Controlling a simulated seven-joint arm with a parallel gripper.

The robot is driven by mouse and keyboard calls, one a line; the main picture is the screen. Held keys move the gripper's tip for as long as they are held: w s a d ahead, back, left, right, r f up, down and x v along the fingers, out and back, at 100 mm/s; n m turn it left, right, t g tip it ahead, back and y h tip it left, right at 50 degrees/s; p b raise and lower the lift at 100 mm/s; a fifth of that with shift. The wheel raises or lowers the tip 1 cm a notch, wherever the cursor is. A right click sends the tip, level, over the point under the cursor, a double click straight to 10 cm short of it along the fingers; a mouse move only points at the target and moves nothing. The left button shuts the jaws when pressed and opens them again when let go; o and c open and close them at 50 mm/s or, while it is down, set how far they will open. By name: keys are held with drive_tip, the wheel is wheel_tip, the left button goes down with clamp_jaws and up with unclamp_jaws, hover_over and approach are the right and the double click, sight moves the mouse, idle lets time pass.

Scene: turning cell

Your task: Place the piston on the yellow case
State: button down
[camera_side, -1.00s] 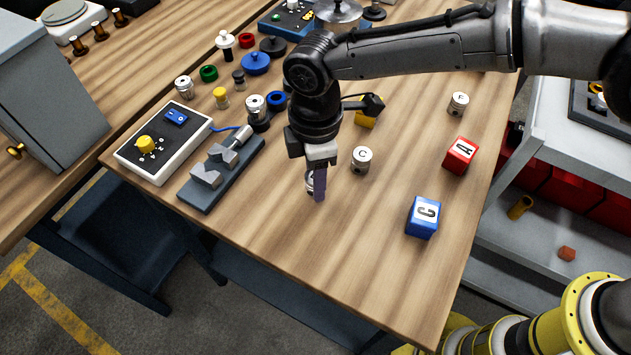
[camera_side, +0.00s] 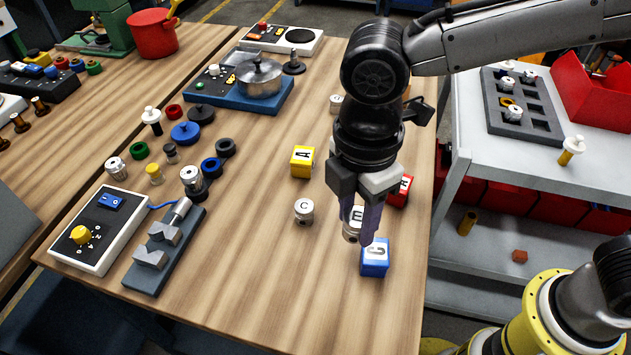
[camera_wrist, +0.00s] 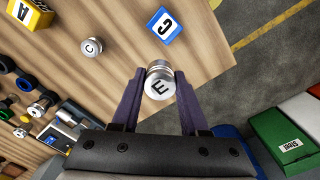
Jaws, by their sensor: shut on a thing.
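My gripper (camera_side: 360,232) is shut on a silver piston with a white top marked E (camera_side: 356,214). In the wrist view the piston (camera_wrist: 160,82) sits between the two fingertips (camera_wrist: 158,92), letter side to the camera. It appears held above the table, near the blue case. The yellow case (camera_side: 302,161), marked A, stands on the table up and left of my gripper in the side view. It shows at the top left of the wrist view (camera_wrist: 30,12), partly cut off.
A piston marked C (camera_side: 304,211) stands between my gripper and the grey fixture (camera_side: 160,250). Another piston (camera_side: 336,103) stands behind the yellow case.

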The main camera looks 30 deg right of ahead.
drive_tip(key=w+d+r, duration=0.5)
drive_tip(key=w+d, duration=0.6)
drive_tip(key=w, duration=0.2)
hover_over(303, 154)
drive_tip(key=f, duration=0.9)
drive_tip(key=shift+s+d, duration=0.15)
drive_tip(key=shift+s, duration=0.25)
drive_tip(key=shift+w+a+f, duration=0.2)
drive_tip(key=shift+w+f, duration=0.2)
drive_tip(key=shift+f, duration=1.7)
drive_tip(key=shift+f, duration=0.15)
drive_tip(key=shift+c, duration=2.1)
unclamp_jaws()
